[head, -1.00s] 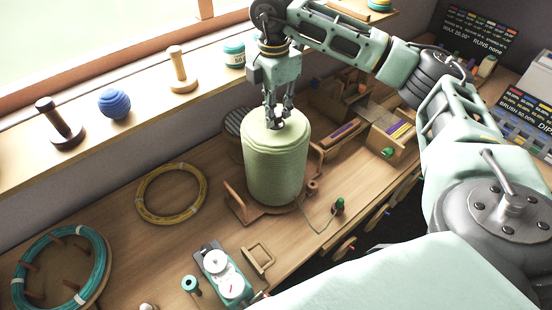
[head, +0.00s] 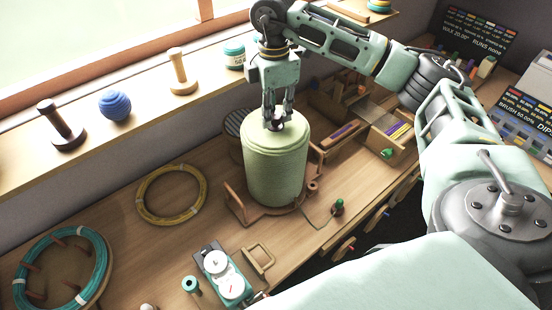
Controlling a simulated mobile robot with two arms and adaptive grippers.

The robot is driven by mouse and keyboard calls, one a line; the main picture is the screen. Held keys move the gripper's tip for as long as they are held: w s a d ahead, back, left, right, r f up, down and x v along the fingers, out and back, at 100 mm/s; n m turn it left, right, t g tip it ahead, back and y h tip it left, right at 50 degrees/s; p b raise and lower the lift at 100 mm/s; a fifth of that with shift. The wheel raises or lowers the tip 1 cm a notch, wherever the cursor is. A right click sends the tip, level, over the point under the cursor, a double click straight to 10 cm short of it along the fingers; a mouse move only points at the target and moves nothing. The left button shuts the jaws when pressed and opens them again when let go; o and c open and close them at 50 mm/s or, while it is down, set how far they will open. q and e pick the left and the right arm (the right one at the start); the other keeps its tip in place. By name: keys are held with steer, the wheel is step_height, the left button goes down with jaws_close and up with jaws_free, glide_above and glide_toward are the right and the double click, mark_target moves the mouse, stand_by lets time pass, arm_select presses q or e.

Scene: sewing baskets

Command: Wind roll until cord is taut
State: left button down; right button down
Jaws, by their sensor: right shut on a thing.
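The roll (head: 275,165) is a large pale green cylinder of wound cord. It stands upright on a brown wooden base (head: 243,206) on the bench. My right gripper (head: 274,120) comes down from above and is shut on the dark knob at the roll's top centre. A thin cord (head: 318,222) runs along the bench from near the base to a small peg with a green top (head: 338,207). The cord is bent at an angle, and its start at the roll is hard to make out. My left gripper is not in view.
A yellow coil (head: 171,194) lies left of the roll, and a teal coil on a pegged stand (head: 97,243) is farther left. A dial device (head: 223,274) sits in front. Wooden trays (head: 390,150) stand behind right. Spools line the sill (head: 140,125).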

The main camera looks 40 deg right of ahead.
steer(key=shift+s+a+f+m, duration=0.1)
steer(key=shift+s+f+m, duration=0.1)
steer(key=shift+f+m, duration=0.15)
steer(key=shift+m, duration=0.95)
steer(key=shift+m+p, duration=0.4)
steer(key=shift+m, duration=0.5)
steer(key=shift+m, duration=0.9)
steer(key=shift+p, duration=0.3)
